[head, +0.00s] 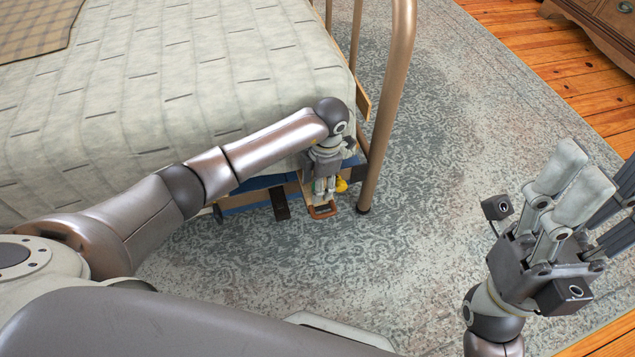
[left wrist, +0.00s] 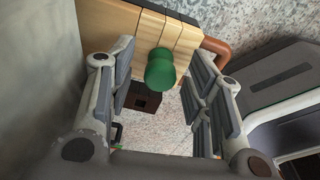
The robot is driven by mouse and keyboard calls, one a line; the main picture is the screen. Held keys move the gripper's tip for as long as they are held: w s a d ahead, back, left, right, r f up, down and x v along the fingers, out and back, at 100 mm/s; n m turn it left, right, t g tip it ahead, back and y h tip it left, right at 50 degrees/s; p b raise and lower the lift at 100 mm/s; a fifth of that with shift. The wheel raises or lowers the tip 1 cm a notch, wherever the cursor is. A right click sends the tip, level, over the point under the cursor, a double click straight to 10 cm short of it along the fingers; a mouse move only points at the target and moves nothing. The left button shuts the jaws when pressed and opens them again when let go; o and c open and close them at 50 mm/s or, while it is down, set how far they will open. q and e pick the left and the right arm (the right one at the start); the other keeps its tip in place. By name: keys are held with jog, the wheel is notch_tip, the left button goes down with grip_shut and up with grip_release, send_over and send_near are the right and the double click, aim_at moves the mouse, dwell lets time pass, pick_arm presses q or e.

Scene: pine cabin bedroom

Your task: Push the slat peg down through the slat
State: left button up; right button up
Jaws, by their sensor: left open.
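The slat peg shows in the left wrist view as a green knob (left wrist: 162,68) at the edge of a pale wooden slat (left wrist: 150,20). My left gripper (left wrist: 162,92) is open, with one finger on each side of the knob and visible gaps between. In the head view my left gripper (head: 324,187) points down at the bed's foot corner, beside the metal post. The green peg is hard to make out there. How deep the peg sits in the slat is hidden. My right gripper (head: 600,190) is open and empty at the right, fingers up.
A dark block with a hole (left wrist: 146,98) shows below the slat. A brown handle (head: 322,210) and a yellow part (head: 341,184) are by my left gripper. The bed's metal post (head: 388,105) stands close on its right. The rug (head: 430,215) is clear between my arms.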

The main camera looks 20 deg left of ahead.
pick_arm(q)
notch_tip(320, 180, up, 12)
jog(key=w+d, duration=0.1)
dwell(0.5)
dwell(0.4)
